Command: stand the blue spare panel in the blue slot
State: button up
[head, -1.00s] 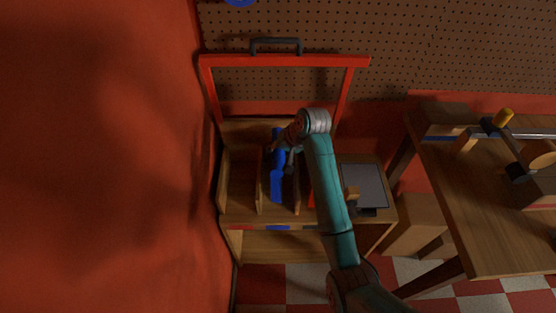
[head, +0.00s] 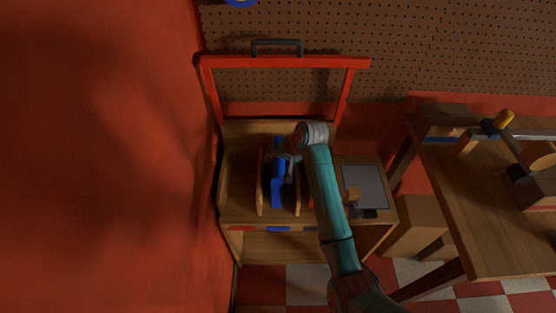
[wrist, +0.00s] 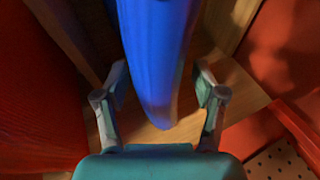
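The blue spare panel (head: 277,190) stands on edge in the middle bay of the wooden rack, between two dividers. A blue label (head: 277,228) marks the front edge below this bay. My gripper (head: 283,155) is at the panel's upper rear part, partly hidden by my wrist in the head view. In the wrist view the panel (wrist: 160,60) runs between my two fingers (wrist: 160,85). The fingers are spread, with a gap visible beside the panel, so my gripper looks open around it. The panel's bottom contact with the rack is hard to see.
A red label (head: 240,228) marks the empty-looking left bay. A red frame with a dark handle (head: 276,47) rises behind the rack. A grey plate (head: 365,187) lies on the right part. A workbench (head: 490,220) stands farther right. A red wall (head: 95,150) is close on the left.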

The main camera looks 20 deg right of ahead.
jog(key=shift+r, duration=0.1)
jog(key=v, duration=1.2)
jog(key=shift+s, duration=0.15)
